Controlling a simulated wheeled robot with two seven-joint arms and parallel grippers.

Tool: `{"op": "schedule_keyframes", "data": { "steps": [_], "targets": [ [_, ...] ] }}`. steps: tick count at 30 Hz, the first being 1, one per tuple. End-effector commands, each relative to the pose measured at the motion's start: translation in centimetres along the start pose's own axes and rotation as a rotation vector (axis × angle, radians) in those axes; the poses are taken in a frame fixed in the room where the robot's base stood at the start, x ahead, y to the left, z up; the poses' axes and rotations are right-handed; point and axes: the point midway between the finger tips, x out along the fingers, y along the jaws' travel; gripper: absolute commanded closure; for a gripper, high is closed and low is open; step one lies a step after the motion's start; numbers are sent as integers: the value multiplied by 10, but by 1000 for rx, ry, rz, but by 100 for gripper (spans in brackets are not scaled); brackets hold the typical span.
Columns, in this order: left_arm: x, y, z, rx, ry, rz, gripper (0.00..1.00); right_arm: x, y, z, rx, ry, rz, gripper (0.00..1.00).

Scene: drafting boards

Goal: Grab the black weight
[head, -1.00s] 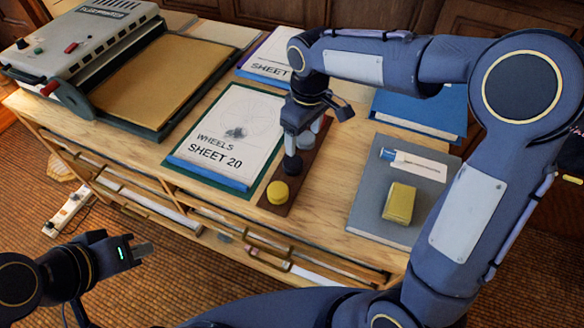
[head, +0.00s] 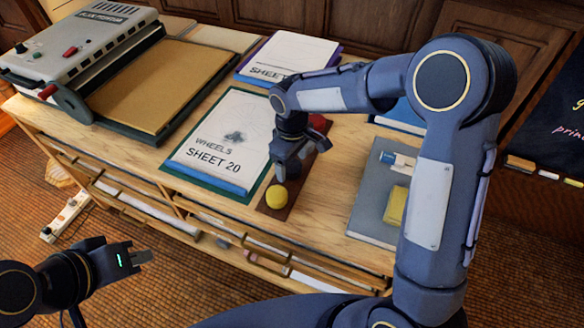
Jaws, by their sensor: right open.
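The black weight (head: 294,169) stands on a narrow brown board (head: 274,212) on the wooden cabinet top, just behind a yellow weight (head: 276,196). It is mostly hidden by my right gripper. My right gripper (head: 289,161) points down at the black weight, its jaws open. I cannot tell whether the fingers touch it. My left gripper (head: 142,257) is low at the left, in front of the cabinet and away from the weights; its jaw opening is unclear.
A red weight (head: 318,123) stands behind my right gripper. A board with sheet 20 (head: 222,140) lies just left. A grey folder (head: 372,215) with a yellow block (head: 397,206) lies right. A grey machine (head: 75,45) stands at the far left.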

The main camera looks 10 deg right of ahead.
Motion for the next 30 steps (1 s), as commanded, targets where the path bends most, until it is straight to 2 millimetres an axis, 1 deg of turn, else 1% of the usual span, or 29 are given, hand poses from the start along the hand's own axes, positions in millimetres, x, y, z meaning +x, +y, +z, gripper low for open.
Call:
{"op": "schedule_keyframes", "data": {
  "steps": [2, 16, 17, 25, 30],
  "targets": [
    [0, 0, 0, 0, 0, 0, 100, 0, 0, 0, 0, 0, 0, 30],
    [0, 0, 0, 0, 0, 0, 100, 0, 0, 0, 1, 0, 0, 91],
    [0, 0, 0, 0, 0, 0, 100, -1, 0, 0, 0, 2, 1, 93],
    [0, 0, 0, 0, 0, 0, 100, -3, 0, 0, 1, 2, 1, 93],
    [-2, 1, -1, 0, 0, 0, 100, -14, 0, -1, 1, 4, 2, 93]
  ]
}}
